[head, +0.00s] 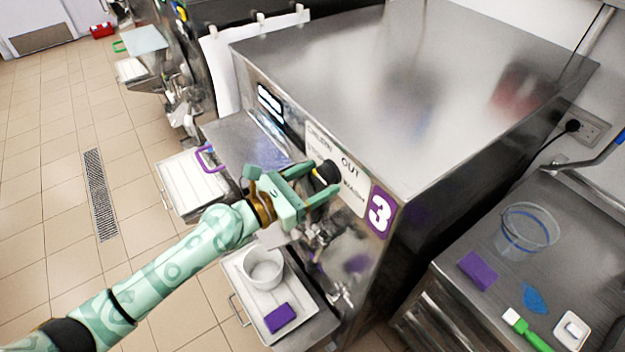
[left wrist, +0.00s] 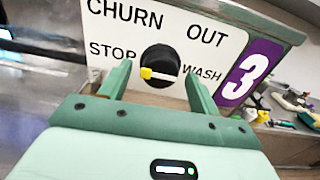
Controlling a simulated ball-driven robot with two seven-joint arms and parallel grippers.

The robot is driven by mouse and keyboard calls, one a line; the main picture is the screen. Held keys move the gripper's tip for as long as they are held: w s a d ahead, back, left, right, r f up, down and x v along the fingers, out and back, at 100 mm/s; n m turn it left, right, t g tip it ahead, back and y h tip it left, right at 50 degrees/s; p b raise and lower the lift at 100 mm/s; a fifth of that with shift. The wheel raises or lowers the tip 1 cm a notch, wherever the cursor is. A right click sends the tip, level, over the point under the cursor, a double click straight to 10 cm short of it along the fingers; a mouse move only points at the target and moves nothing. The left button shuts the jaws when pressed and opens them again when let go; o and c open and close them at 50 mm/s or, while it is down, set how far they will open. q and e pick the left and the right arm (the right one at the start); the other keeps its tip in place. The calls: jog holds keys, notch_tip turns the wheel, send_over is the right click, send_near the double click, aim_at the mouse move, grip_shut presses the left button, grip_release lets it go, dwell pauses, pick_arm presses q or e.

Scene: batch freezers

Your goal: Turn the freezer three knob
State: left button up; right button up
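The knob (head: 326,172) of freezer three is black and round, on a white plate marked CHURN, OUT, STOP and WASH. In the left wrist view the knob (left wrist: 160,66) shows a pale pointer bar with a yellow end at the left, lying nearly level between STOP and WASH. The purple label "3" (head: 380,212) is beside the plate. My left gripper (head: 318,183) is open in front of the knob. In the left wrist view its fingers (left wrist: 158,82) stand apart on either side below the knob, with no clear contact visible. My right gripper is not in view.
The steel freezer (head: 340,65) fills the centre. Below the knob, a tray (head: 247,300) holds a white tub (head: 263,268) and a purple sponge (head: 279,318). At right, a steel counter (head: 460,245) carries a clear bucket (head: 525,232), another purple sponge (head: 478,270) and a green-handled brush (head: 525,328).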

pick_arm(q)
jog(key=b+v, duration=0.6)
jog(key=v, duration=1)
jog(key=shift+a, duration=0.15)
